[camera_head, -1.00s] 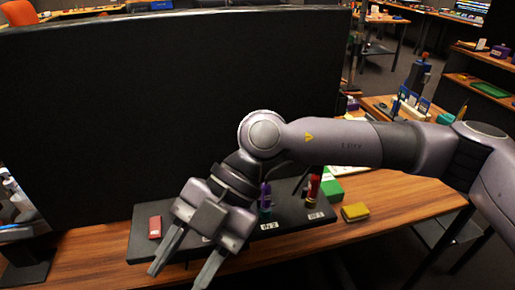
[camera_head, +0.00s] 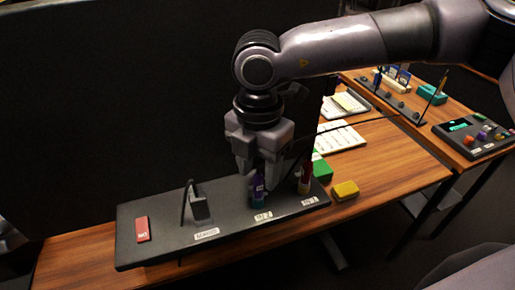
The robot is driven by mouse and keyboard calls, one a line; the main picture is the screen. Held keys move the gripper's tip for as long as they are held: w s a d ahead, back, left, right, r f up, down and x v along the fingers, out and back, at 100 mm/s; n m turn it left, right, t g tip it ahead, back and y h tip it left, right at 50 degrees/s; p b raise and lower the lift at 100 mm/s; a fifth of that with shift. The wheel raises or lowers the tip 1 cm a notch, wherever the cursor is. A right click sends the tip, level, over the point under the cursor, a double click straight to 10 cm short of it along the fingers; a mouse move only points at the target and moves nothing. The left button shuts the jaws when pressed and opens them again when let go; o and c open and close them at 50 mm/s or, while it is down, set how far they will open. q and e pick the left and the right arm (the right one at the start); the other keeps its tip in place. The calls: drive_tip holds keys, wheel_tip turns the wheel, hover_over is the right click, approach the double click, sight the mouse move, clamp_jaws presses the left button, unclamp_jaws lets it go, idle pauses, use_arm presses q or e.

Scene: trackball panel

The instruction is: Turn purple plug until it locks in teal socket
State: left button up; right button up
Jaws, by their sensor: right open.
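The purple plug (camera_head: 259,184) stands upright on the black panel (camera_head: 160,247), above a label near the panel's middle-right. My left gripper is not in view.
A red plug (camera_head: 305,178) stands close to the right of my gripper, with a dark cable nearby. A black upright part (camera_head: 198,206) and a red block (camera_head: 142,229) are on the panel's left. Yellow (camera_head: 345,190) and green (camera_head: 321,169) blocks lie on the desk.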

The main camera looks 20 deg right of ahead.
sight(258, 174)
drive_tip(key=shift+f, duration=1.35)
clamp_jaws()
drive_tip(key=shift+f+m+b, duration=0.2)
drive_tip(key=shift+m+b, duration=1.6)
drive_tip(key=shift+b, duration=0.6)
drive_tip(key=m+b, duration=0.2)
drive_tip(key=b, duration=0.1)
drive_tip(key=shift+m+b, duration=0.5)
drive_tip(key=shift+m, duration=0.1)
